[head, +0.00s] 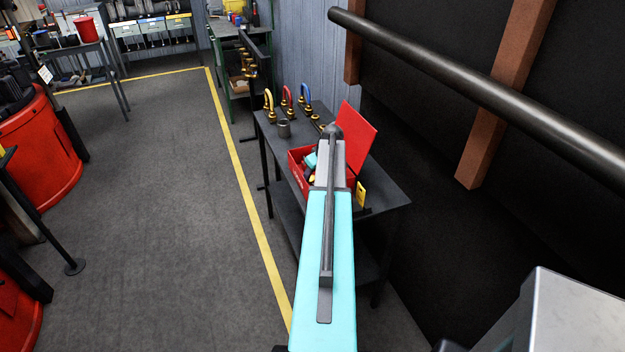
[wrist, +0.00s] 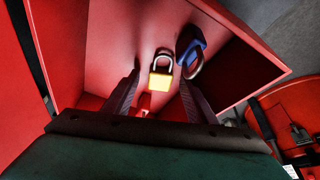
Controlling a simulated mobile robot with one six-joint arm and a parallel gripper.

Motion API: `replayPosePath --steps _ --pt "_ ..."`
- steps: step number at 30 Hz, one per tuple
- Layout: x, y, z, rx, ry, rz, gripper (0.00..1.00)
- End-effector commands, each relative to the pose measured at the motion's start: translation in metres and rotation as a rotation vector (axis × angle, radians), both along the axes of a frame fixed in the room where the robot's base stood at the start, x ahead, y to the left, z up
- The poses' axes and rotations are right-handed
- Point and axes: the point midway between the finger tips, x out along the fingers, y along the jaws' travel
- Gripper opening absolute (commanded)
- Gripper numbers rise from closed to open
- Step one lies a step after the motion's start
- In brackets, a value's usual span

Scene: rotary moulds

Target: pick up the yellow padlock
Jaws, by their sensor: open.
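In the wrist view, the yellow padlock (wrist: 160,80) with a silver shackle lies inside a red box (wrist: 115,35). My gripper (wrist: 159,79) is open, with one dark finger on each side of the padlock in the picture. I cannot tell whether the fingers reach its depth or touch it. In the head view, the red box (head: 297,170) stands on a dark table with its red lid (head: 361,140) raised. My arm covers much of the box, and I cannot make out the fingers there.
A blue padlock (wrist: 188,48) lies close to the upper right of the yellow one. A red item (wrist: 145,103) shows below it. A thick pipe (head: 480,90) runs above right.

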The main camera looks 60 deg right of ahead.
Motion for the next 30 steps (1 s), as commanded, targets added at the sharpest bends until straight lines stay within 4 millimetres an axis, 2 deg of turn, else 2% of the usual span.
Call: replayPosePath --steps 7,15,17,30 --pt "0.0003 0.0002 0.0003 0.000 0.000 0.000 0.50" --pt "0.0006 0.0004 0.0003 0.000 0.000 0.001 0.05" --pt "0.0007 0.0003 0.0005 0.000 0.000 0.001 0.01" --pt "0.0011 0.0002 0.0084 -0.002 -0.001 0.001 0.01"
